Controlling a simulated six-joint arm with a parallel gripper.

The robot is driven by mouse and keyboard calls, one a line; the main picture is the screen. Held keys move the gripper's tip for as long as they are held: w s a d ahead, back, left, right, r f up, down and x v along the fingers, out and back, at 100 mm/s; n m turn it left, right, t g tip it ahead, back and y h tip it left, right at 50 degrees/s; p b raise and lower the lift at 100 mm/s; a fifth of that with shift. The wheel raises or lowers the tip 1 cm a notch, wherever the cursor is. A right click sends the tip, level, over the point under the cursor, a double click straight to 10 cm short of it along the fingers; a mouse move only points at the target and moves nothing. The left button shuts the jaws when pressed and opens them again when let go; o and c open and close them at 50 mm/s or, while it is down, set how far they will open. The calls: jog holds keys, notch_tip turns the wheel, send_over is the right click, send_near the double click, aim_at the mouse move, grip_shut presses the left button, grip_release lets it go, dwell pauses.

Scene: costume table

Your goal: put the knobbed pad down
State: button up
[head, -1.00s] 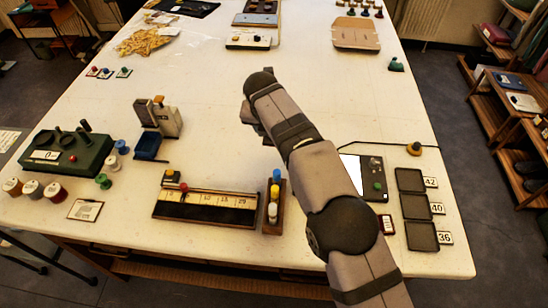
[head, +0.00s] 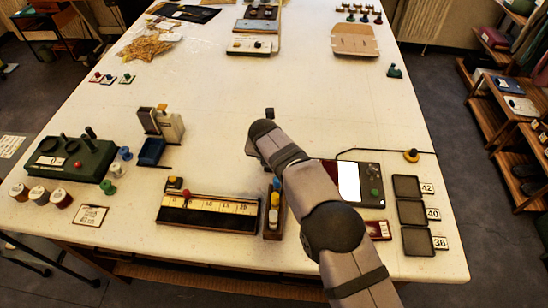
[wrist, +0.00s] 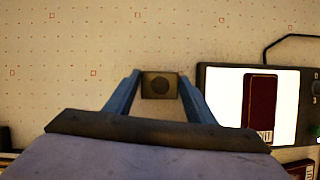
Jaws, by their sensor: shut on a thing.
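The knobbed pad (wrist: 160,85) is a small brownish-grey square with a dark round knob. It sits between the fingertips of my gripper (wrist: 159,82) in the wrist view. The two blue fingers are shut on it, one at each side. The table shows around it; I cannot tell whether the pad touches the tabletop. In the head view the arm hides the pad and the fingers.
Right of my gripper is a dark device with a lit white screen (head: 349,182) and a dark red card (wrist: 262,105) over it. Dark square trays (head: 411,213) numbered 42, 40 and 36 stand farther right. A scale strip (head: 210,213) lies front left. The table's middle (head: 300,90) is clear.

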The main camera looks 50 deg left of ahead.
jog(key=shift+f, duration=0.15)
jog(key=o, duration=0.9)
jog(key=shift+o, duration=0.2)
jog(key=shift+r, duration=0.2)
jog(key=b+v, duration=0.4)
jog(key=v, duration=0.8)
